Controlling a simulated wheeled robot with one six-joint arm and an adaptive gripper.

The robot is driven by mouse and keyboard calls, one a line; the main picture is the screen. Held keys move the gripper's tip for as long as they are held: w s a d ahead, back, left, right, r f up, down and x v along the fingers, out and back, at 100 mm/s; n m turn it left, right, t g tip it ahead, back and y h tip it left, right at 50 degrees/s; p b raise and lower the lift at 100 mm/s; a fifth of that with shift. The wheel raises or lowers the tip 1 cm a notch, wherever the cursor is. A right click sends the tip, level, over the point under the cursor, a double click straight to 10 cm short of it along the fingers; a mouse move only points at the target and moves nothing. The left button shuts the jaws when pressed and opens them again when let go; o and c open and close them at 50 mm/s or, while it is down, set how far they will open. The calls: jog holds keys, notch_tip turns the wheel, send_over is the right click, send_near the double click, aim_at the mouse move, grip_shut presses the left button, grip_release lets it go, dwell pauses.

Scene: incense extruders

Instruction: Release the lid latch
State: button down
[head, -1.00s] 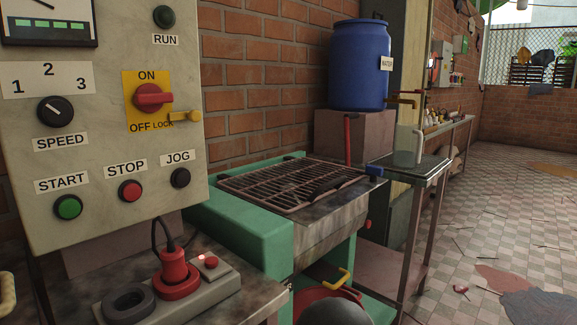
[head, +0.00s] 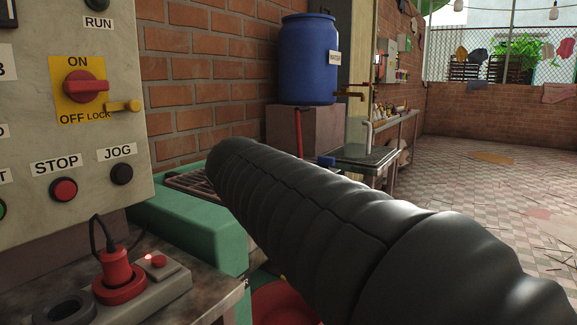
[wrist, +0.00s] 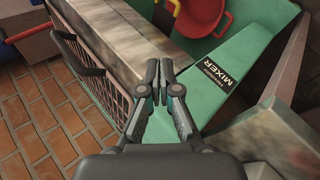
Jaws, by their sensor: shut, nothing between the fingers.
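The green mixer (head: 195,222) has a barred metal lid (head: 185,183), mostly hidden behind my dark arm in the head view. A small blue piece (head: 326,161), possibly the lid latch, shows just above my arm, towards the lid's far right end. In the wrist view the lid's bars (wrist: 85,85) and a dark loop handle (wrist: 72,48) lie left of my gripper (wrist: 158,72). My gripper is shut and empty, above the metal rim and the green body with the MIXER label (wrist: 225,70).
The control panel (head: 25,135) and a socket block with a red plug (head: 118,275) stand at the left. A blue water barrel (head: 308,60) stands on a plinth behind. A red basin (wrist: 205,15) is by the mixer. The tiled floor at the right is mostly open.

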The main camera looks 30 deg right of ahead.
aim_at(321, 163)
jog(key=w+d+r+n+h, duration=0.1)
jog(key=w+d+r+n, duration=0.1)
jog(key=w+d, duration=0.1)
jog(key=w+d+r+n+h, duration=0.1)
jog(key=w+d+r+n, duration=0.1)
jog(key=w, duration=0.4)
jog(key=w+d+r+n+h+b, duration=0.1)
jog(key=w+d+r+n, duration=0.1)
jog(key=w+d+n, duration=0.1)
jog(key=shift+w+d+r+n+g, duration=0.15)
jog(key=shift+w+d+r, duration=0.05)
jog(key=shift+w+d, duration=0.3)
jog(key=shift+w+d+r+n+g, duration=0.15)
jog(key=shift+w+d, duration=0.25)
jog(key=shift+d, duration=0.15)
jog(key=w+d+n, duration=0.1)
jog(key=w+d, duration=0.1)
jog(key=w+d+n+h, duration=0.1)
jog(key=w+d+n, duration=0.1)
jog(key=w, duration=0.1)
jog(key=w+d+n+g, duration=0.1)
jog(key=w+d+n, duration=0.1)
jog(key=w, duration=0.1)
jog(key=shift+r+h+b, duration=0.25)
jog(key=shift+h+b, duration=0.1)
jog(key=shift+h, duration=0.05)
jog(key=shift+w+d+n, duration=0.15)
jog(key=shift+w+n, duration=0.25)
jog(key=shift+n, duration=0.1)
